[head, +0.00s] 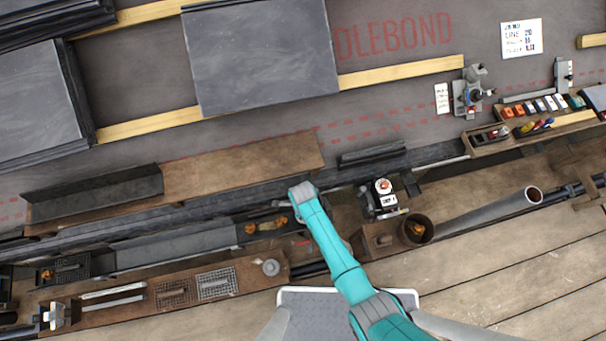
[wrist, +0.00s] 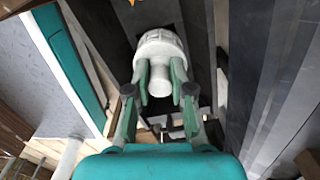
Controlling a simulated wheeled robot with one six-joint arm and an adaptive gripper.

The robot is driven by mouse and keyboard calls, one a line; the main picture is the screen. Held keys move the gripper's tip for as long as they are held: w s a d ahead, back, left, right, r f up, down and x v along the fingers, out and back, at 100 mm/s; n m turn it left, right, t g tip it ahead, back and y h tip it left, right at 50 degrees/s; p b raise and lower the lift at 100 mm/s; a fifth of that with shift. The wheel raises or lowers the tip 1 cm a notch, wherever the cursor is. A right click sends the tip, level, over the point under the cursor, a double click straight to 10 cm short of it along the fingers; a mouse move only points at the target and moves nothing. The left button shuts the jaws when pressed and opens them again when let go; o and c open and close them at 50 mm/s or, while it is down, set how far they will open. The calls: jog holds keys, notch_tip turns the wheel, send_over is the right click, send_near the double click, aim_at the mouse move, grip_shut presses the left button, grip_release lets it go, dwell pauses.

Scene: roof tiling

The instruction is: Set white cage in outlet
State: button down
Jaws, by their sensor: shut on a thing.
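The white cage (wrist: 160,45) is gripped between the two fingers of my gripper (wrist: 160,78) in the wrist view. Its ribbed round top points away from my palm, and a narrower plain part sits between the fingers. Dark gutter walls run close on both sides of it. In the head view my arm reaches over the gutter (head: 178,246), with its wrist by the roof edge. The wrist hides the fingers and the cage there. I cannot make out the outlet in either view.
Orange leaves (head: 270,225) lie in the gutter left of my arm. A plank (head: 130,297) in front holds mesh pieces and a round grey part (head: 271,267). A brown bucket (head: 415,229) and a grey pipe (head: 485,215) are at right. A brown board (head: 240,166) lies along the eave.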

jog(key=c, duration=0.5)
grip_release()
jog(key=shift+c, duration=0.2)
jog(key=shift+r, duration=4.5)
